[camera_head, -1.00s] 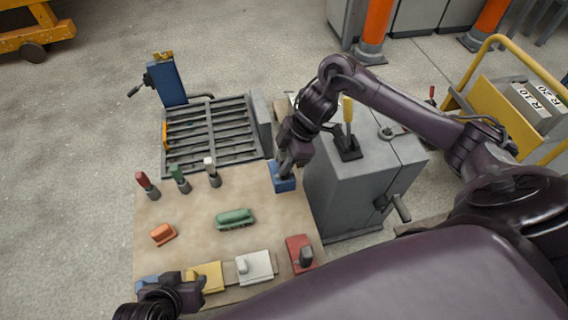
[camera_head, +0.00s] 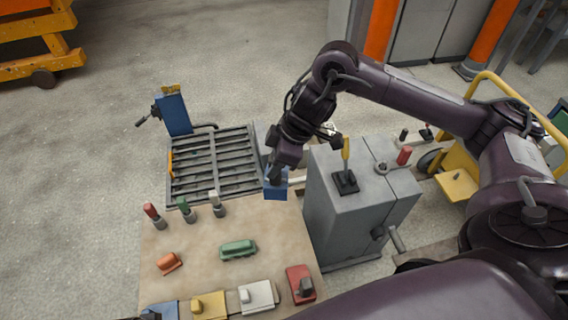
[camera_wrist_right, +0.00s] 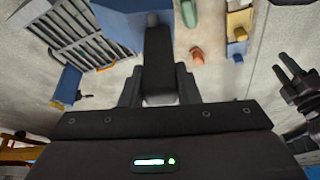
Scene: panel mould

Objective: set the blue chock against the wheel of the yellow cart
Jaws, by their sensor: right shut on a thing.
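The blue chock (camera_head: 276,187) is held in my right gripper (camera_head: 275,175), over the far right corner of the work table, close to the grey cabinet. The chock also shows at the top of the right wrist view (camera_wrist_right: 118,22), partly behind the finger. A cart with a yellow frame (camera_head: 455,184) stands at the right, partly hidden by my arm, with a dark wheel (camera_head: 430,160). My left gripper is open and empty in the right wrist view (camera_wrist_right: 286,69).
The work table (camera_head: 200,245) carries coloured blocks and handled tools. A slatted grate (camera_head: 215,160) with a blue post (camera_head: 175,115) lies beyond it. A grey cabinet (camera_head: 345,225) with levers stands between the chock and the right-hand cart. Floor at upper left is clear.

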